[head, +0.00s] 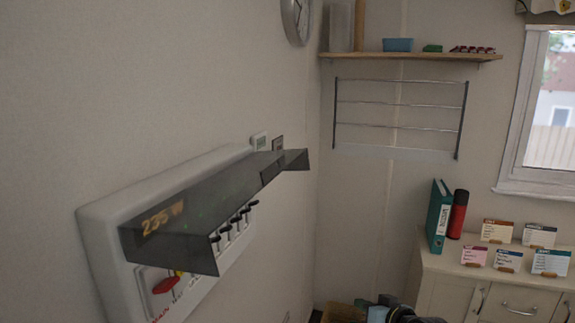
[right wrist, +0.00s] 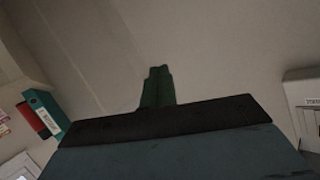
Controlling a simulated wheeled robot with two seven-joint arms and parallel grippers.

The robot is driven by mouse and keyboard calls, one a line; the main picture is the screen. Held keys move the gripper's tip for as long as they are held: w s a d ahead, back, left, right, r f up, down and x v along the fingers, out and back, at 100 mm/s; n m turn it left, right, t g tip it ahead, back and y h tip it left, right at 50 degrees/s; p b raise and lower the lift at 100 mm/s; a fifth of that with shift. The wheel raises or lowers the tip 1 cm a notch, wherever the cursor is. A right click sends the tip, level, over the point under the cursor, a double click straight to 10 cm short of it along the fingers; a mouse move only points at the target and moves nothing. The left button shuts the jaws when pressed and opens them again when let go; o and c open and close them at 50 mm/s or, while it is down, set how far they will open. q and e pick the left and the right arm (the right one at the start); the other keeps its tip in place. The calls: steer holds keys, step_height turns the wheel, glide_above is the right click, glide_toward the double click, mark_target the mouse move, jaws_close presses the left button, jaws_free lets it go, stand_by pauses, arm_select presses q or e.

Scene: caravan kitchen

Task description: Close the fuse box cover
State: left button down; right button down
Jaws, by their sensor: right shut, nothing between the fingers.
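The fuse box (head: 105,232) is a white box on the left wall. Its dark, tinted cover (head: 215,200) stands raised and sticks out over the front, showing "235 W". Below the cover a red switch (head: 165,285) and a row of black switches (head: 236,222) are exposed. My right gripper (head: 388,300) is at the bottom edge of the head view, to the right of the fuse box and apart from it. In the right wrist view its green fingers (right wrist: 157,85) are together and empty. My left gripper is in neither view.
A wall shelf (head: 420,57) and a wire rack (head: 398,115) are on the back wall. A cabinet (head: 440,262) at the right carries a teal binder (head: 438,215), a red cylinder (head: 458,213) and several cards. The space in front of the fuse box looks clear.

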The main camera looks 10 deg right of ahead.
steer(key=a+r+n+t+y+b, duration=0.1)
steer(key=a+r+n+y, duration=0.2)
steer(key=r, duration=1.2)
steer(key=a+r+n+t+y, duration=0.1)
steer(key=a+r+n+y, duration=0.2)
steer(key=r, duration=1.2)
steer(key=s+a+r+n+g+y+b, duration=0.1)
steer(key=s+a+r+n+g+y, duration=0.2)
steer(key=s+r, duration=0.5)
steer(key=s+a+r+n+g+y, duration=0.25)
steer(key=s+a+r+y, duration=0.2)
steer(key=s+r, duration=0.25)
steer(key=r+p+x, duration=0.1)
steer(key=p+x, duration=0.3)
steer(key=x, duration=0.5)
steer(key=shift+n+t, duration=0.45)
steer(key=f, duration=0.4)
steer(key=shift+w+a+f, duration=0.15)
steer(key=shift+w+a, duration=0.05)
steer(key=shift+d+f, duration=0.1)
